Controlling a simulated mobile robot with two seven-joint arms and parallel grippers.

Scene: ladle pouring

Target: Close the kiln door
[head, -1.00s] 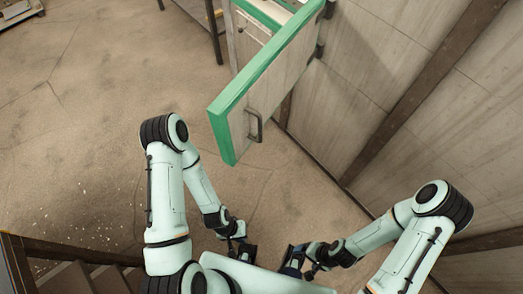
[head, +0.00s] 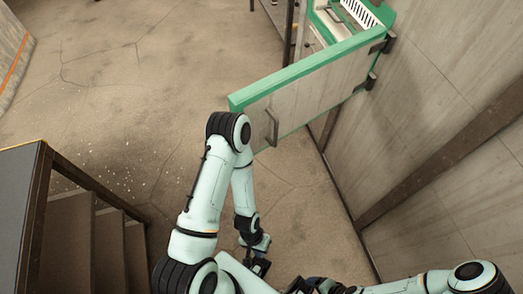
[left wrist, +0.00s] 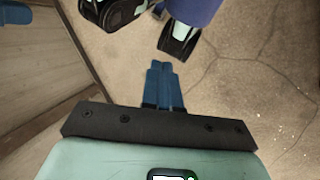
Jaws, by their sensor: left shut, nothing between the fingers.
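The kiln door (head: 310,95) is a pale panel with a green edge and a dark bar handle (head: 272,128). It stands wide open, swung out from the kiln (head: 333,22) on dark hinges at its right end. My left gripper (head: 258,266) hangs low over the floor, below and apart from the door, with part of my arm above it. In the left wrist view its blue fingers (left wrist: 162,86) are together with nothing between them. My right gripper (head: 302,286) is at the bottom edge of the head view, partly cut off, and its fingers are unclear.
A panelled wall (head: 430,90) with dark beams runs along the right, beside the hinges. Stairs (head: 75,235) with a dark railing (head: 42,190) are at the lower left. The cracked floor (head: 130,90) is open left of the door.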

